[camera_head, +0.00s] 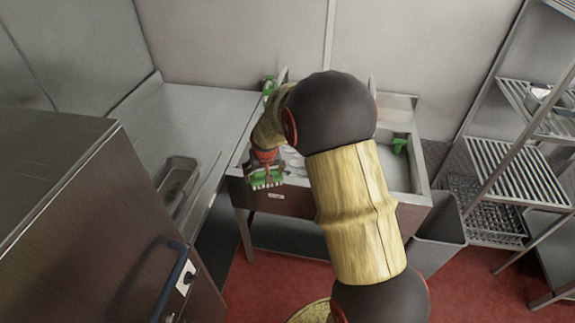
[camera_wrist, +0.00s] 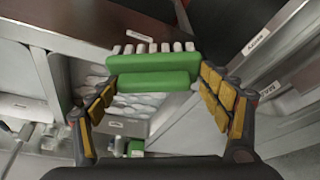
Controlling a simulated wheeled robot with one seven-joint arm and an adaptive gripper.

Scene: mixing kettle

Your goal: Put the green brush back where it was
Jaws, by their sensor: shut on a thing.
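The green brush (camera_head: 267,182) with pale bristles is held by my gripper (camera_head: 264,158) above the front left edge of the sink unit in the head view. In the wrist view, the green brush (camera_wrist: 153,72) spans between the two yellow-padded fingers of my gripper (camera_wrist: 158,88), which are shut on it. Its white bristles point away from the gripper. The sink unit (camera_head: 300,200) lies under and beside the brush. In the wrist view, a sink basin with several white items (camera_wrist: 135,105) shows below the brush. My arm hides the middle of the sink in the head view.
Another green item (camera_head: 399,145) is at the right basin, and a green item (camera_head: 269,84) stands at the back left of the sink. A steel counter (camera_head: 190,110) with a metal tray (camera_head: 178,178) is left. A wire shelf rack (camera_head: 515,165) stands right.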

